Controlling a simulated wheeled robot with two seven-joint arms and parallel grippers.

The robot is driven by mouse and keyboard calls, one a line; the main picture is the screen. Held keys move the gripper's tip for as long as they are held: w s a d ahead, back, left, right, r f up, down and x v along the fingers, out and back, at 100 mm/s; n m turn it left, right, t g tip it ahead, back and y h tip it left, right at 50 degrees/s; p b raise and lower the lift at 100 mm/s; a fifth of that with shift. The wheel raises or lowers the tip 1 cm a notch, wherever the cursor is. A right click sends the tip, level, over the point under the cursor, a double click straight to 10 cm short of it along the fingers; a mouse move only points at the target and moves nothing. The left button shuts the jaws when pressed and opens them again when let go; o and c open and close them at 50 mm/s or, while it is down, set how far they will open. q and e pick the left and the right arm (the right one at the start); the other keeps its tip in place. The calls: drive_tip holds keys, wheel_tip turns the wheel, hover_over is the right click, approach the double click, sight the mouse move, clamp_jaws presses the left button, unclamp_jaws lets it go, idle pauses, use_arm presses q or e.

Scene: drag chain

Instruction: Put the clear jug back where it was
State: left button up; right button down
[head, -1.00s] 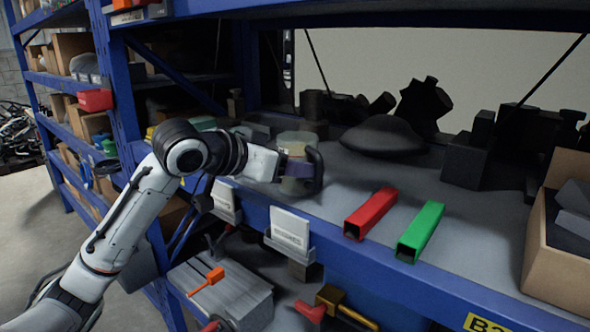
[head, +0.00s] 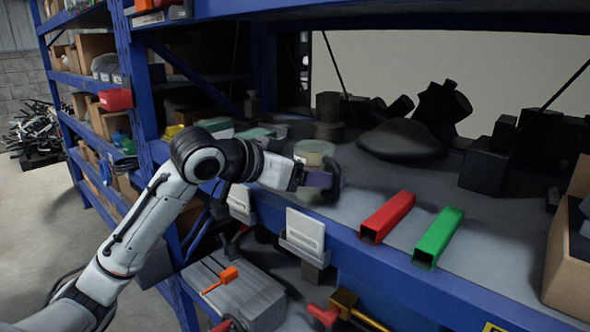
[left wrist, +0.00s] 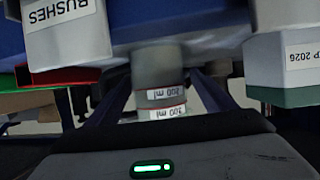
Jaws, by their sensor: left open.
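The clear jug (head: 314,152) stands on the grey shelf deck, partly hidden behind my left gripper (head: 325,180). Its pale, yellowish-green upper part shows above the gripper. My left gripper is open at the front side of the jug, near the shelf edge; the head view does not show whether they touch. My right gripper is out of view.
A red square tube (head: 387,217) and a green one (head: 438,238) lie right of the gripper. Dark parts (head: 403,140) stand behind. A cardboard box (head: 570,250) is at the right. The blue shelf beam (head: 400,272) runs along the front; deck around the tubes is clear.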

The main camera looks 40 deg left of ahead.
use_arm(q)
drive_tip(key=b+v, duration=0.2)
drive_tip(key=v, duration=0.9)
drive_tip(key=shift+s, duration=0.3)
drive_tip(key=shift+r, duration=0.1)
drive_tip(key=shift+s, duration=0.1)
